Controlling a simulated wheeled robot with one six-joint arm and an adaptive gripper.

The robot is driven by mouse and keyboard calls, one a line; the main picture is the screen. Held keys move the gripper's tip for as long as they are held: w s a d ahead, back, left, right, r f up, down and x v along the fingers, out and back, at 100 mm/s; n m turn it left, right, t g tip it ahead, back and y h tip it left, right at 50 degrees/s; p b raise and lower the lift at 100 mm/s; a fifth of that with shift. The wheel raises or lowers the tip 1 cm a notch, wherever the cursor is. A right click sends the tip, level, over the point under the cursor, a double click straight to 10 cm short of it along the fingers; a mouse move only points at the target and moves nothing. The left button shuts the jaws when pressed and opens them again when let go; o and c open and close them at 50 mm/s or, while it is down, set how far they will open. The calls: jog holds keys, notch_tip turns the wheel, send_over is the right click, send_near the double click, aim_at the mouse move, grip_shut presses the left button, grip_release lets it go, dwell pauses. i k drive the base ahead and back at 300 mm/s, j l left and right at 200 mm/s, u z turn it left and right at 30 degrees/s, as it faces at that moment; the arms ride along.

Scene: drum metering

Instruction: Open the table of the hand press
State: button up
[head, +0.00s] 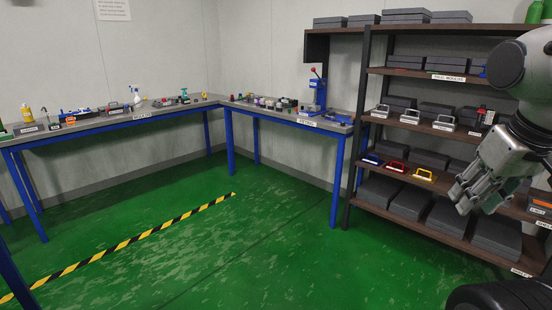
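The blue hand press (317,93) stands on the right-hand workbench near the corner, close to the shelf rack. It has an upright body and a lever with a red knob at its top. It is too small in the view to tell how its table stands. My gripper (466,200) is at the right of the view, in front of the shelf rack, far from the press. Its fingers point down and left. Nothing shows between them, but whether they are apart or together is unclear.
A shelf rack (392,178) with grey boxes and small coloured trays stands at the right. The workbench (338,128) carries small parts beside the press. Another bench (90,125) runs along the left wall. The green floor (240,240) is free, crossed by a yellow-black stripe (140,238).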

aim_at(315, 109)
jog(key=i, duration=4.05)
